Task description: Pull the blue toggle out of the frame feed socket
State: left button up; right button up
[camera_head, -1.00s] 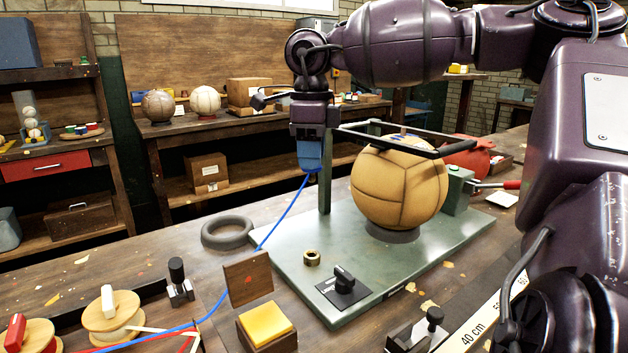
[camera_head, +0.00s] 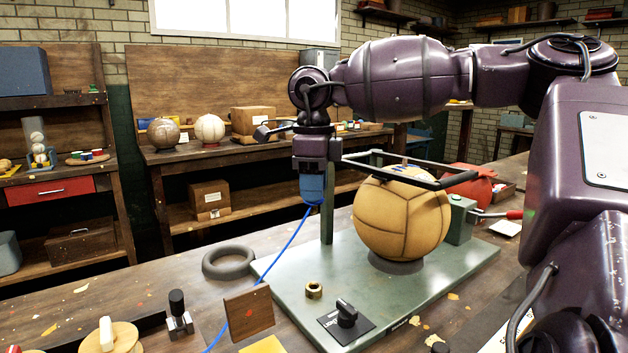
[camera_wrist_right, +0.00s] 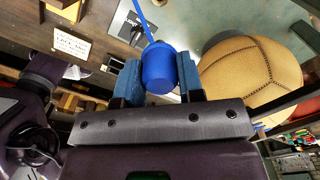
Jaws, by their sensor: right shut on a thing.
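My right gripper (camera_head: 313,190) points down beside the green post of the frame, well above the bench. Its blue fingers are shut on the blue toggle, a cup-shaped piece that shows between them in the right wrist view (camera_wrist_right: 158,70). A blue cord (camera_head: 285,245) runs from the toggle down to the bench. No socket shows around the toggle. A brass ring (camera_head: 314,290) sits on the green base plate (camera_head: 290,268) below, its centre dark; I cannot tell whether it is the feed socket. My left gripper is not in view.
A tan leather ball (camera_head: 402,225) sits on the plate right of the gripper, under a dark bar (camera_head: 410,176). A black knob (camera_head: 346,313), a grey ring (camera_head: 229,262) and a wooden block (camera_head: 248,312) stand nearby. The cord passes by the block.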

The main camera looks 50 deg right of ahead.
aim_at(314, 214)
jog(key=shift+f, duration=0.25)
jog(key=shift+f, duration=1.05)
jog(key=shift+f, duration=0.35)
jog(key=shift+f, duration=1.8)
jog(key=shift+f, duration=0.3)
jog(key=shift+f, duration=1.1)
jog(key=shift+f, duration=0.35)
jog(key=shift+f, duration=0.35)
